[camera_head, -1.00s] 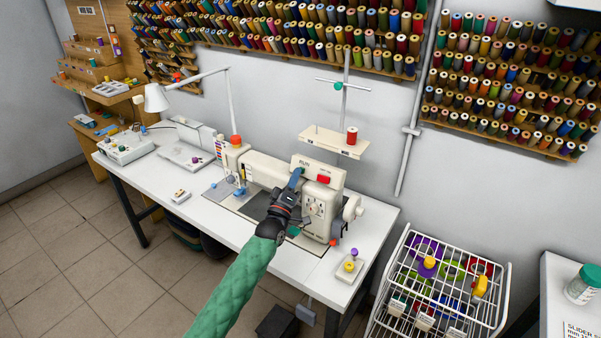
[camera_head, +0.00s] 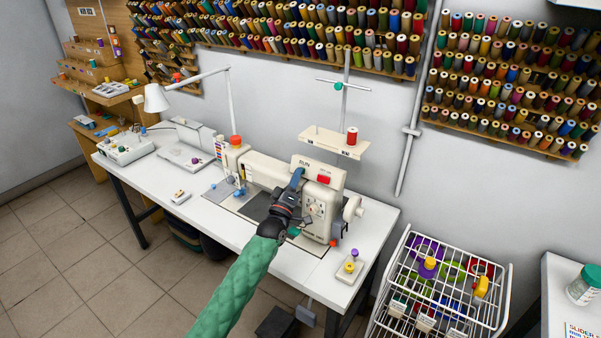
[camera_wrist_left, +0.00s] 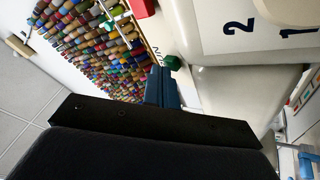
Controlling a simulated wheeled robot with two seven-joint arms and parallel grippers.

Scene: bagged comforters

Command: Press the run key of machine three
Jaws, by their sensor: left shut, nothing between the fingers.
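A cream sewing machine (camera_head: 318,205) stands on the white table, with a raised head panel marked RUN. A red key (camera_head: 323,179) is on the panel; the wrist view also shows a red block (camera_wrist_left: 142,7). A green key (camera_wrist_left: 173,62) sits beside the RUN lettering in the wrist view; in the head view my gripper hides it. My left gripper (camera_head: 297,176) is shut and empty, its blue fingers in front of the panel. The fingertips (camera_wrist_left: 160,74) are right beside the green key; I cannot tell whether they touch. My right gripper is out of view.
A thread stand (camera_head: 336,141) rises behind the machine. A small pad with yellow and purple knobs (camera_head: 349,269) lies at the table's right end. A white wire basket (camera_head: 440,290) stands to the right. Other devices (camera_head: 125,148) are at the table's left end.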

